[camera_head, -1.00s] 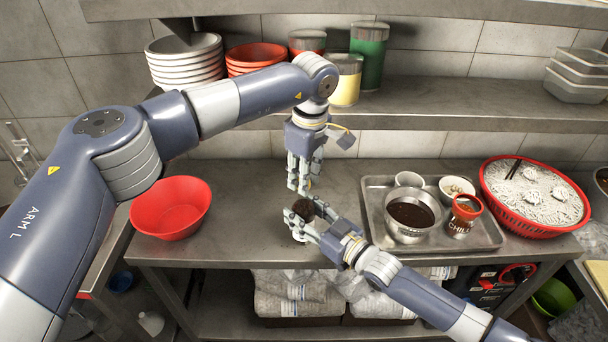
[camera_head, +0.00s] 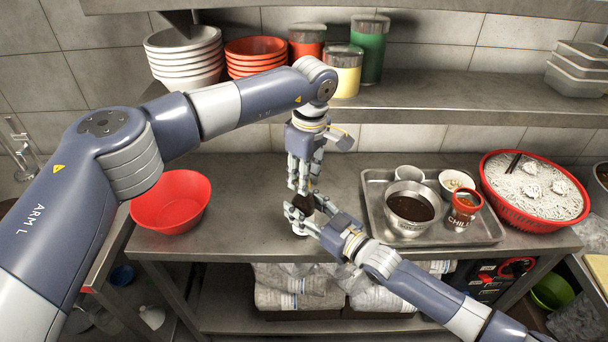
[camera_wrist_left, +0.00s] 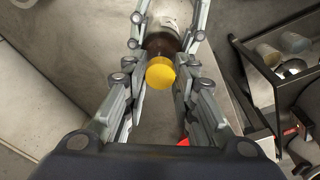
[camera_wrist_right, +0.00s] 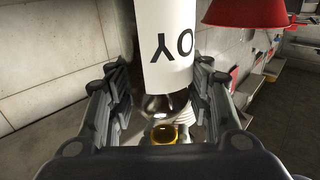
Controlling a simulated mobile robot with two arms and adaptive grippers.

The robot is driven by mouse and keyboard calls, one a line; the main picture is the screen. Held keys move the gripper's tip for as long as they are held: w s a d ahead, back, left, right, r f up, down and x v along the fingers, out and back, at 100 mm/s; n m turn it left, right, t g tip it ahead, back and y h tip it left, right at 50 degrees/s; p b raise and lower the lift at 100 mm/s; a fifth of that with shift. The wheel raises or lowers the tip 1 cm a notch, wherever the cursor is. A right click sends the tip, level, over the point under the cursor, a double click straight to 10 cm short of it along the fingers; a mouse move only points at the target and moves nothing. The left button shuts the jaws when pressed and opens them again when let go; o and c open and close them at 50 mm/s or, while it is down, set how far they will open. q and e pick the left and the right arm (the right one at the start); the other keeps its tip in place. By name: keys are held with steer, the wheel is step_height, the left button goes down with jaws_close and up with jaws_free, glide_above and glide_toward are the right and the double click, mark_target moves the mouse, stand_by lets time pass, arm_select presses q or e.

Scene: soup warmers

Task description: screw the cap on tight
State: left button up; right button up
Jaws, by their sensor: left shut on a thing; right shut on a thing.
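A dark brown bottle (camera_head: 307,206) with a white label (camera_wrist_right: 166,45) stands roughly upright above the counter. The letters "OY" show upside down in the right wrist view. My right gripper (camera_head: 306,217) is shut on the bottle's body. A yellow cap (camera_wrist_left: 160,73) is between the fingertips of my left gripper (camera_wrist_left: 162,88), which comes down from above, directly over the bottle. In the right wrist view, the cap (camera_wrist_right: 164,134) appears beyond the glass neck (camera_wrist_right: 160,104). I cannot tell whether it sits on the mouth or just above it.
A red bowl (camera_head: 170,201) stands on the counter at left. A metal tray (camera_head: 482,241) with a dark soup pot and a chili jar is at right, beside a red noodle basket (camera_head: 536,214). The shelf above holds stacked bowls and jars.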

arm_select(q)
steer(key=shift+f, duration=0.45)
steer(key=m, duration=0.4)
steer(key=shift+a, duration=0.1)
steer(key=m+h, duration=0.1)
steer(key=m, duration=0.9)
steer(key=shift+a, duration=0.1)
steer(key=m, duration=0.5)
steer(key=shift+m+h, duration=0.3)
steer(key=shift+h, duration=0.1)
steer(key=o, duration=0.6)
